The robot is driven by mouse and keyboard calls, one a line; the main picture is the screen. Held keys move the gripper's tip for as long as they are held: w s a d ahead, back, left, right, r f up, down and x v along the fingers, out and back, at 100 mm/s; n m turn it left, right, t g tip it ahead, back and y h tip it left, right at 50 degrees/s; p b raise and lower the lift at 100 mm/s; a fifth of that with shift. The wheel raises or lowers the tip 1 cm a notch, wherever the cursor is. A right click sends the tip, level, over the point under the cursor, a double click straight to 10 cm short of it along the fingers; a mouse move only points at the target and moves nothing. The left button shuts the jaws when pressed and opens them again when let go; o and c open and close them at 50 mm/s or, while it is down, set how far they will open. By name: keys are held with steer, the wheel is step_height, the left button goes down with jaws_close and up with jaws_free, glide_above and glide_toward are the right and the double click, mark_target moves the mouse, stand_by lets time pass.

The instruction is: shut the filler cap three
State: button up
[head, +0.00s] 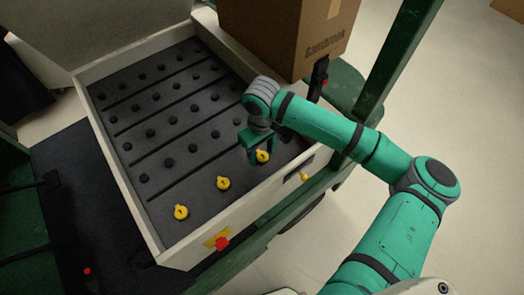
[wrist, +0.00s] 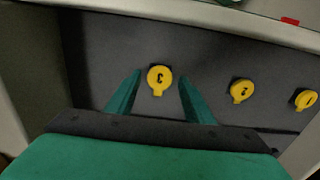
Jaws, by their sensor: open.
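Filler cap three is a round yellow cap with a small tab and a dark 3 on it. In the wrist view the cap (wrist: 160,77) sits between my fingers, with its tab toward my palm. In the head view the same cap (head: 263,156) is the rightmost of a row of yellow caps on the dark panel. My gripper (head: 256,152) is open, its fingers on either side of the cap; in the wrist view the gripper (wrist: 158,80) shows gaps on both sides. I cannot tell whether the fingertips reach the panel.
Yellow caps two (wrist: 241,91) and one (wrist: 306,99) stand to the right in the wrist view. The dark panel (head: 165,125) has several black knobs and a pale raised rim. A red button (head: 222,243) is on the front wall. A cardboard box (head: 290,35) and green post (head: 397,55) stand behind.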

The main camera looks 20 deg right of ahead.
steer(key=c, duration=1)
steer(key=shift+w+a+f+g+h, duration=0.1)
steer(key=shift+w+f+g+h, duration=0.15)
steer(key=shift+g, duration=0.45)
steer(key=shift+w+f+g+h, duration=0.1)
steer(key=shift+w+g+h, duration=0.2)
steer(key=shift+g, duration=0.4)
steer(key=o, duration=1)
steer(key=v, duration=1)
steer(key=shift+r, duration=0.35)
